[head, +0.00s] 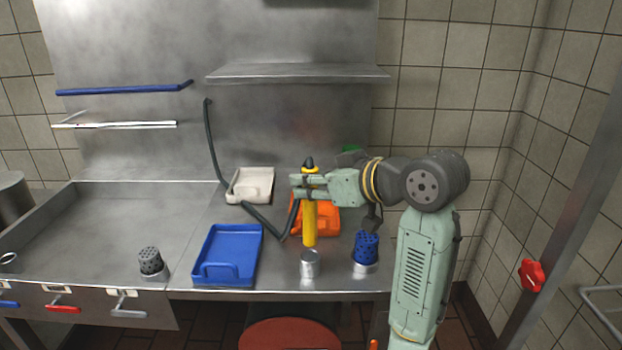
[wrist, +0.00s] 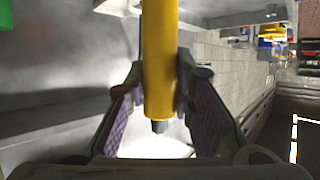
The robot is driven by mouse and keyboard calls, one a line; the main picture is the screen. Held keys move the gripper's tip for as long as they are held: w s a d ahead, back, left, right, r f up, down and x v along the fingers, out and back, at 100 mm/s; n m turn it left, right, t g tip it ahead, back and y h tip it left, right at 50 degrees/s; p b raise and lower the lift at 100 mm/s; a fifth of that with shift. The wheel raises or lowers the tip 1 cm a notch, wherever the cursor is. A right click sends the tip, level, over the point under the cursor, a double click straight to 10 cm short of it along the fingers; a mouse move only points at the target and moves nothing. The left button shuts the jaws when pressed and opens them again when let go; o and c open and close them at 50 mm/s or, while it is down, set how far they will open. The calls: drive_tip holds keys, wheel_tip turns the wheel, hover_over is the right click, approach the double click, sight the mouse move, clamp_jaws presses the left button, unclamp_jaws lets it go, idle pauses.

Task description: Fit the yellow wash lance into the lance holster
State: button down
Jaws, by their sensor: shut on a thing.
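The yellow wash lance (head: 310,226) hangs upright in my gripper (head: 310,186), with its dark tip at the top. My gripper is shut around its upper part. In the wrist view the lance (wrist: 159,60) lies between the two fingers of my gripper (wrist: 160,88), its dark end pointing down the picture. A small open metal cup (head: 310,264), which looks like the lance holster, stands at the counter's front edge. The lance's lower end is just above or behind the cup's rim in the head view; I cannot tell the depth between them.
A blue tray (head: 228,255) lies left of the cup, and a blue perforated piece (head: 366,246) stands in a metal base to its right. An orange tray (head: 326,222) is behind the lance. A dark hose (head: 215,150) loops beside a white tray (head: 250,185).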

sight(315, 217)
drive_tip(key=shift+f+b, duration=0.55)
drive_tip(key=shift+f, duration=0.6)
drive_tip(key=shift+f+b, duration=1.5)
drive_tip(key=shift+f, duration=1)
idle(0.9)
drive_tip(key=c, duration=1.3)
unclamp_jaws()
drive_tip(key=v, duration=1.2)
